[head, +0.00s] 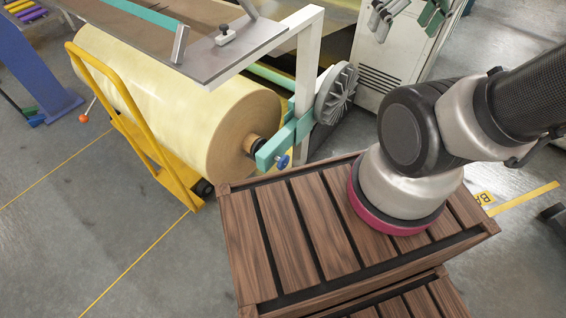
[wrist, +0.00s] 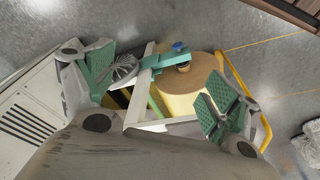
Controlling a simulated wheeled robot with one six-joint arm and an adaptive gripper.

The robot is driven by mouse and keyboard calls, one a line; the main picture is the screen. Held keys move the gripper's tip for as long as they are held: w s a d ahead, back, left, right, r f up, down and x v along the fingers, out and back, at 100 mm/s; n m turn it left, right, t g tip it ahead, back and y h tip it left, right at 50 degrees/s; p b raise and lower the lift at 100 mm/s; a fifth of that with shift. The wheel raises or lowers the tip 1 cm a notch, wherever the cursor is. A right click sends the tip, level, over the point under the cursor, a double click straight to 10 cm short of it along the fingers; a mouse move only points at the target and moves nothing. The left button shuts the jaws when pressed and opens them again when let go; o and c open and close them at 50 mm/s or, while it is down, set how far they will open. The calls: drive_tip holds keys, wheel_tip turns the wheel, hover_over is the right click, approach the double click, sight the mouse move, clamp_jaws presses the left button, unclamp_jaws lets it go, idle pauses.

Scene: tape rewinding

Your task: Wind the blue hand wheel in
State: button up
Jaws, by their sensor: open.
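The blue hand wheel (head: 283,161) is a small knob on the end of a teal bracket (head: 275,146), beside the core of a large yellow tape roll (head: 180,95). It also shows in the wrist view (wrist: 180,47), above the middle, where it looks small and some way off. My gripper (wrist: 158,80) is open and empty, its green-padded fingers spread wide on either side of the view. In the head view its fingers show at the top edge, up and right of the wheel and apart from it.
A grey finned disc (head: 337,93) and a white frame post (head: 308,60) stand close right of the wheel. A yellow cart (head: 140,135) holds the roll. A slatted brown wooden crate (head: 285,235) is in front. Open floor lies at left.

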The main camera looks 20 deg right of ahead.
drive_tip(key=w+d+f+g, duration=0.1)
drive_tip(key=w+f+g, duration=0.2)
drive_tip(key=f, duration=0.4)
drive_tip(key=w+d+f+g, duration=0.2)
drive_tip(key=w+f+g, duration=0.1)
drive_tip(key=f, duration=0.5)
drive_tip(key=n+t+y, duration=0.6)
drive_tip(key=t+y, duration=0.1)
drive_tip(key=t, duration=0.3)
approach(287, 161)
drive_tip(key=x, duration=0.4)
drive_tip(key=shift+a+f, duration=0.25)
drive_tip(key=shift+f, duration=0.2)
drive_tip(key=shift+w+a, duration=0.2)
drive_tip(key=shift+w, duration=0.05)
drive_tip(key=x, duration=0.7)
drive_tip(key=shift+f, duration=0.1)
